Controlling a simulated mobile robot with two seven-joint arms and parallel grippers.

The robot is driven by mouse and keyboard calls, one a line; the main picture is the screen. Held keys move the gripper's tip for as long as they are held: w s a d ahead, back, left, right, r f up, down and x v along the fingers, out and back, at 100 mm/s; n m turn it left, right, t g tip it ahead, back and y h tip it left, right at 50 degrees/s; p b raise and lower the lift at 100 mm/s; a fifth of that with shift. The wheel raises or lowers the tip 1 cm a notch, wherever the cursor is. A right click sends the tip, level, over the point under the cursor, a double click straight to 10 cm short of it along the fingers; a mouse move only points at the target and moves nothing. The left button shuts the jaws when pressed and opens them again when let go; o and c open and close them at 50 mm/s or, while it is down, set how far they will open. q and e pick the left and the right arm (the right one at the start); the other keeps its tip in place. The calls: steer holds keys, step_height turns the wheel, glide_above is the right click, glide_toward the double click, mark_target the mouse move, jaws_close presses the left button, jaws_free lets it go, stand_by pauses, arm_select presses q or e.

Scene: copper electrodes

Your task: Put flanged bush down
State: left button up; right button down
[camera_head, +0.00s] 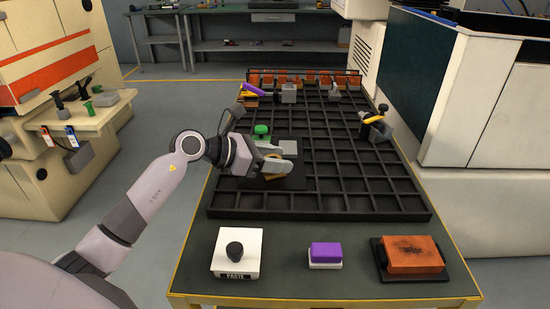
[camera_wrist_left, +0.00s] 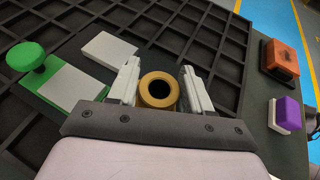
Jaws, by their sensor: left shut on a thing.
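The flanged bush is a brass-coloured ring with a dark bore. In the left wrist view the bush (camera_wrist_left: 146,92) sits between the two fingers of my left gripper (camera_wrist_left: 160,78), bore facing the camera. In the head view my left gripper (camera_head: 287,158) is over the near left part of the black grid rack (camera_head: 340,202), shut on the bush (camera_head: 273,177), which shows only partly below the fingers. A dark plate (camera_head: 232,184) lies under the gripper; I cannot tell whether the bush touches it. My right gripper is not in view.
A green knob (camera_head: 262,130) stands just behind the gripper. Along the table's front are a white PASTE box (camera_head: 222,266), a purple block (camera_head: 326,249) on a white base, and an orange block (camera_head: 412,253) on a black tray. Many near rack compartments are empty.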

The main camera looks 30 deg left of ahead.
arm_select(q)
steer(key=shift+f, duration=0.1)
steer(key=o, duration=1.3)
steer(key=shift+c, duration=0.2)
steer(key=shift+r, duration=0.2)
steer(key=shift+s+a, duration=0.25)
steer(key=b+v, duration=0.1)
steer(key=v, duration=0.9)
steer(key=shift+s+a+r, duration=0.1)
steer(key=shift+s+r, duration=0.1)
steer(key=shift+s+a+r, duration=0.25)
steer(key=shift+s, duration=0.05)
